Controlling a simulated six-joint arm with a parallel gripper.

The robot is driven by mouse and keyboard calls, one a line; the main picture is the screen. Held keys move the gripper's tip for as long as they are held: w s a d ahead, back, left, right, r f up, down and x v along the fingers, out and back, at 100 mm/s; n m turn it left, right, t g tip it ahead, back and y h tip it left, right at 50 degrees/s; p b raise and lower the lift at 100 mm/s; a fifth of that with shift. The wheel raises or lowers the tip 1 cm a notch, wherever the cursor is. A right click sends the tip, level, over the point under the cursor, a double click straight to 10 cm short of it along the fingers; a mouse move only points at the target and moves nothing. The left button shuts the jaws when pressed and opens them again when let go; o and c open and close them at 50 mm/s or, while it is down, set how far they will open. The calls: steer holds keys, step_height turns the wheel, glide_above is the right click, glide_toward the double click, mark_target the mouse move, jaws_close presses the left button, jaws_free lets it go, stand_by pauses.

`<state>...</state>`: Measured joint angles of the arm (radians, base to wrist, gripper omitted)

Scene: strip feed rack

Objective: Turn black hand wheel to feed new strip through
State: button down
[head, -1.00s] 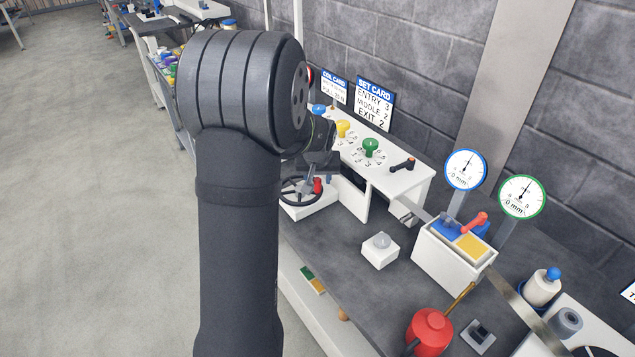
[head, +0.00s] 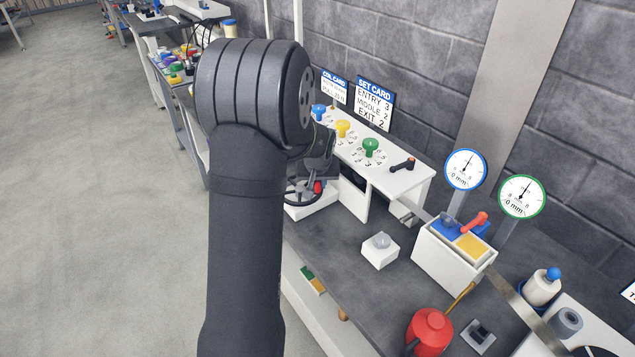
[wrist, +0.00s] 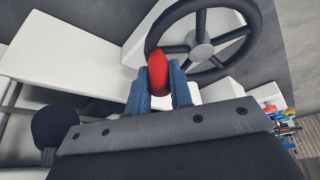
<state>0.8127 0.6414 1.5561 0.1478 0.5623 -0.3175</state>
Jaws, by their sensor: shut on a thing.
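The black hand wheel (wrist: 203,16) with its spokes and grey hub stands at the top of the wrist view, mounted on a white block. A red handle (wrist: 157,72) sits at its rim, between the two blue fingers of my gripper (wrist: 158,90), which are shut on it. In the head view the wheel (head: 300,199) shows partly behind my arm, with the red handle (head: 317,187) at its right side. My gripper (head: 318,178) is mostly hidden there. The metal strip (head: 530,317) runs at the right front of the bench.
Blue, yellow and green knobs (head: 371,146) stand on the white rack top (head: 405,180), beside a black lever (head: 403,165). Two dials (head: 465,168) stand right of it. A red oil can (head: 429,332) and a white block with a grey dome (head: 380,250) stand on the dark bench.

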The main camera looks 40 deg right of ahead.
steer(key=shift+w+d+n+y, duration=0.2)
steer(key=shift+d+n+y, duration=0.1)
steer(key=shift+n, duration=0.5)
steer(key=c, duration=1.3)
jaws_free()
steer(key=v, duration=1.7)
steer(key=shift+s+r, duration=0.15)
steer(key=shift+s, duration=0.1)
